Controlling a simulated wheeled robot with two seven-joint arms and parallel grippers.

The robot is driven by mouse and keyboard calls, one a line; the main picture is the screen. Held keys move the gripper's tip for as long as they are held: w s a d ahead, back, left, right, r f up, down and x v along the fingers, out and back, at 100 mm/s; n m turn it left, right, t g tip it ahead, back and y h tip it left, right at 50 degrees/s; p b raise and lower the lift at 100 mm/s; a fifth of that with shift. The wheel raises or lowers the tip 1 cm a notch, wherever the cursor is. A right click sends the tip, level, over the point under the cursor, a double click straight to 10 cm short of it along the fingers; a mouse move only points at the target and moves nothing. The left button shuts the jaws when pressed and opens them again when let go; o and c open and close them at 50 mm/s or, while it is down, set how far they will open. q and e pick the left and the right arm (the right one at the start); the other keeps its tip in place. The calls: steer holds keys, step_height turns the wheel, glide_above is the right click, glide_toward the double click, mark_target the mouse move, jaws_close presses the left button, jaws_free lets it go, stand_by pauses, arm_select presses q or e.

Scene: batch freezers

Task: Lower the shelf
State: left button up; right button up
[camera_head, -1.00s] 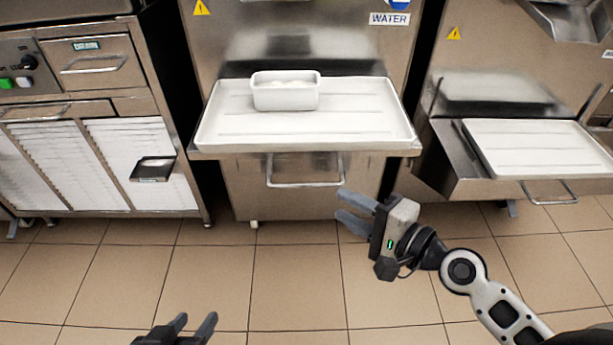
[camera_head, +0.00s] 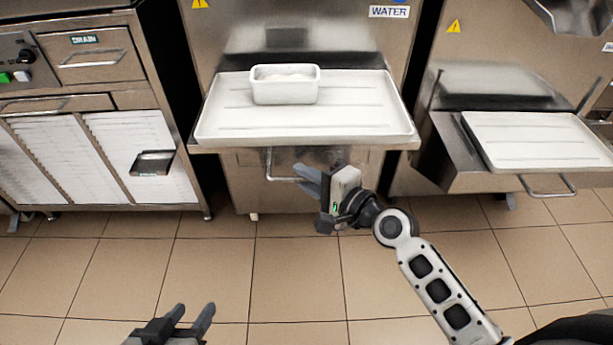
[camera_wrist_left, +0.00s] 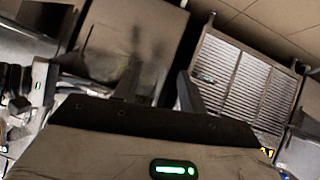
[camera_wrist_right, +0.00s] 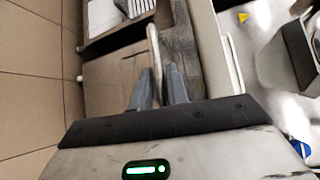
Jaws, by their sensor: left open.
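The shelf (camera_head: 360,122) is a white-topped ledge on the front of the middle steel freezer. A white rectangular tub (camera_head: 285,92) stands on it, left of centre. A metal bar handle (camera_head: 270,165) hangs under the shelf, partly hidden by my right gripper (camera_head: 304,180). That gripper's fingers point left, close to the bar. In the right wrist view the handle (camera_wrist_right: 153,50) runs between the two fingers of the right gripper (camera_wrist_right: 158,80), with a narrow gap between them; contact is unclear. My left gripper (camera_head: 192,315) is open and empty, low in the head view, away from the shelf.
A steel cabinet (camera_head: 70,100) with white slatted panels stands at the left. Another freezer with a similar white shelf (camera_head: 540,140) and handle (camera_head: 550,188) is at the right. The tiled floor (camera_head: 240,270) in front is clear.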

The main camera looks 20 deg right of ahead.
jaws_close()
arm_select(q)
step_height(320, 180, down, 4)
steer(key=d+f+b, duration=0.1)
steer(key=b, duration=0.4)
step_height(320, 180, up, 6)
steer(key=w+d+t+h+b, duration=0.1)
steer(key=d+t+h+b, duration=0.1)
steer(key=b, duration=0.3)
steer(key=shift+d+r+t+h, duration=0.15)
steer(key=shift+d+t+h, duration=0.05)
steer(key=shift+t+h, duration=0.25)
arm_select(e)
step_height(320, 180, down, 13)
steer(key=shift+r, duration=0.2)
arm_select(q)
steer(key=shift+w, duration=0.1)
arm_select(e)
steer(key=shift+s, duration=0.1)
steer(key=o, duration=0.5)
jaws_free()
steer(key=shift+r, duration=0.1)
